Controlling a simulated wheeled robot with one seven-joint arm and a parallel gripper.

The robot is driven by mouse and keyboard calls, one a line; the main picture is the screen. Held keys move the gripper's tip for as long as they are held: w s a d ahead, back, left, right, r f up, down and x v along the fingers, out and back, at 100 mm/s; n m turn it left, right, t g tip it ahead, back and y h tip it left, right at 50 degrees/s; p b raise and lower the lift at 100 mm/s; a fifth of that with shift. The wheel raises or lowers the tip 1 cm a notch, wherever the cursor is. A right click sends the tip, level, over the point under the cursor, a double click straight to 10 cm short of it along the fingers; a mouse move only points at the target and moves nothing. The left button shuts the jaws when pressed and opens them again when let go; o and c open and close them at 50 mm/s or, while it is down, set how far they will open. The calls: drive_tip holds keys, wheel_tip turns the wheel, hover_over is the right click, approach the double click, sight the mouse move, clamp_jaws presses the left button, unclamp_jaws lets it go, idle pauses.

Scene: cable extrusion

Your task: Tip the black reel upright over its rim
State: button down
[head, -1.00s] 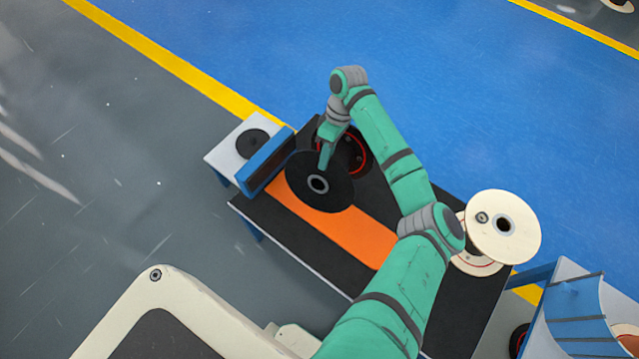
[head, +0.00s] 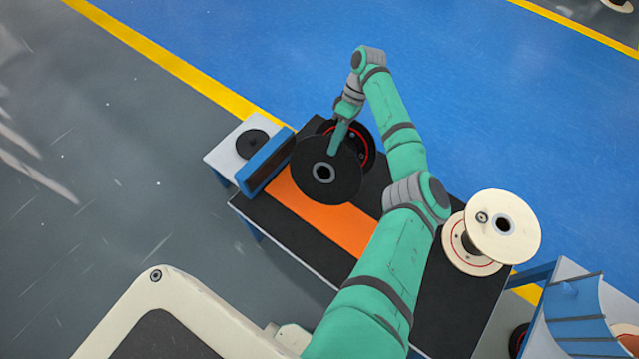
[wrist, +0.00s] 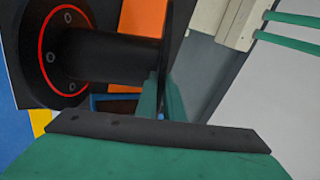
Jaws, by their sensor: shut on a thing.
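The black reel (head: 312,188) is tilted on the table, one flange facing the head camera with a grey hub ring in its middle. Its other flange (head: 367,158), with a red ring on the inner face, is partly hidden behind it and my arm. My gripper (head: 333,150) reaches down to the near flange. In the wrist view the red-ringed flange (wrist: 62,30) is at left, the dark barrel (wrist: 105,57) runs right, and the near flange (wrist: 167,40) stands edge-on between my green fingers (wrist: 162,105). My gripper is shut on that flange.
The black-topped table (head: 285,232) has an orange strip (head: 330,222). A blue block (head: 265,160) stands just left of the reel, beside a white stand (head: 225,155) with a black disc. A cream reel (head: 515,245) stands at the table's right. The strip's lower part is clear.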

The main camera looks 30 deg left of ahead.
drive_tip(key=shift+w+d+r+g, duration=0.15)
drive_tip(key=shift+w+g, duration=0.45)
drive_tip(key=shift+w, duration=1.4)
drive_tip(key=shift+d, duration=0.15)
drive_tip(key=c, duration=1.8)
unclamp_jaws()
drive_tip(key=shift+w, duration=0.15)
